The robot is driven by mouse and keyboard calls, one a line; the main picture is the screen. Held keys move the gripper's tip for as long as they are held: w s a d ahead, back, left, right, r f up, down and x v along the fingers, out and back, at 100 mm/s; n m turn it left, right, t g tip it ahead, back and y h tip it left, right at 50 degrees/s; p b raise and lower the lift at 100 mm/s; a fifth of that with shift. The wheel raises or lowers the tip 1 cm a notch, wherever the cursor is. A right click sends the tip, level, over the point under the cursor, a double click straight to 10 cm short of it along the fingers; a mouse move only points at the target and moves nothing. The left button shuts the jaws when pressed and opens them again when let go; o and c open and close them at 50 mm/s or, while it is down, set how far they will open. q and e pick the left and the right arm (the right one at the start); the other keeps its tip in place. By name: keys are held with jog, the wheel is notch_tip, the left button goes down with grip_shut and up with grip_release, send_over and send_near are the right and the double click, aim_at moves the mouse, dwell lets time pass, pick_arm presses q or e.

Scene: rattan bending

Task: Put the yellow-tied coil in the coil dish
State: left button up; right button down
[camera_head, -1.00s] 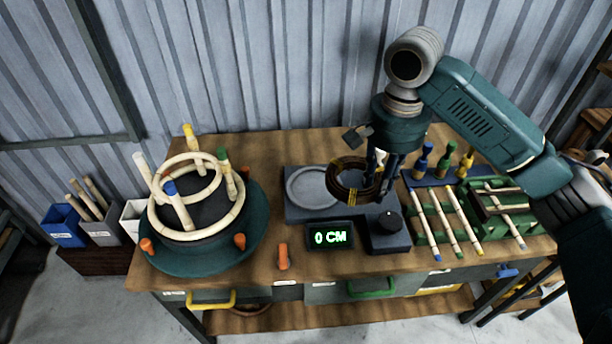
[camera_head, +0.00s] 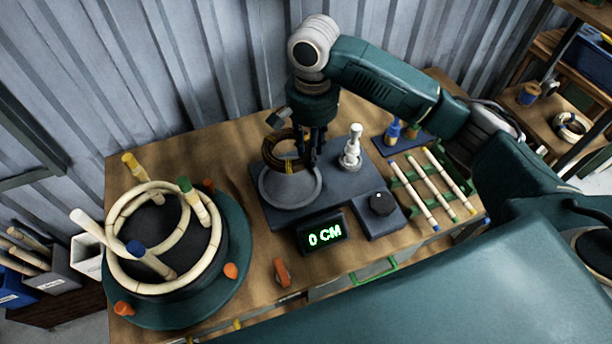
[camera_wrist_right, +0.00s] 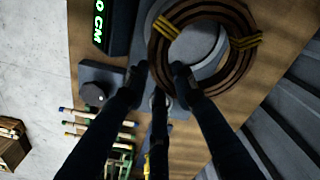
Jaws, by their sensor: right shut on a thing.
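The yellow-tied coil (camera_head: 268,152) is a brown ring with yellow bindings. My right gripper (camera_head: 312,152) is shut on one side of its ring and holds it tilted over the back part of the coil dish. In the right wrist view the coil (camera_wrist_right: 238,66) is between the fingertips (camera_wrist_right: 160,74), with two yellow ties showing. The coil dish (camera_head: 290,190) is a round, shallow grey dish on a dark base plate. The coil overlaps the dish's back edge in the head view; the exact height gap is hard to tell. My left gripper is not in view.
A white peg (camera_head: 351,148) stands on the base plate right of the dish. A display (camera_head: 322,234) reading 0 CM and a knob box (camera_head: 378,208) are in front. A round bending jig (camera_head: 170,240) with pale rings stands at left. Rattan sticks (camera_head: 424,192) lie at right.

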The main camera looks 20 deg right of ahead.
jog(key=shift+w+a+f+p, duration=0.15)
jog(key=shift+f+p, duration=0.25)
jog(key=shift+f, duration=2.7)
jog(key=shift+w+d+f+p, duration=0.1)
jog(key=shift+f+p, duration=0.3)
jog(key=shift+f, duration=2.65)
jog(key=shift+a+f, duration=0.1)
jog(key=shift+f, duration=0.45)
jog(key=c, duration=1.4)
grip_release()
